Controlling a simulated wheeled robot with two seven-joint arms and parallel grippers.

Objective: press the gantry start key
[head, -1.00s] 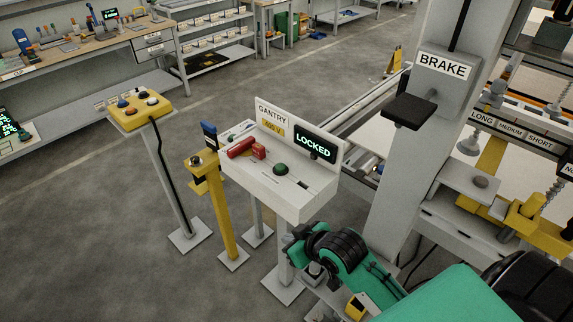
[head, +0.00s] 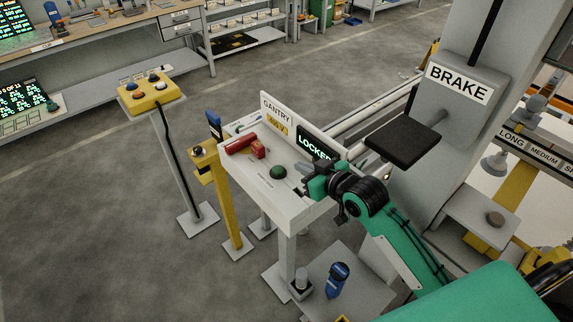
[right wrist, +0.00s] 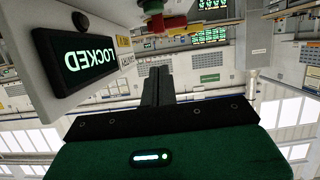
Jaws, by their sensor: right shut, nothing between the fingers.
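The white gantry console (head: 250,183) stands on a post in the middle of the head view. A green round button (head: 279,173) sits on its top. A display (head: 313,147) at its back reads LOCKED, partly covered by my right gripper; it also shows in the right wrist view (right wrist: 88,58). My right gripper (head: 303,168) is above the console's right part, just right of the green button, with its fingers pointing left. It is shut and empty; its closed fingers show in the right wrist view (right wrist: 157,85). I cannot tell its exact height. My left gripper is out of view.
The BRAKE column's black pad (head: 404,140) is close right of my right arm. A yellow post (head: 226,205) and a yellow button box (head: 150,94) stand left.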

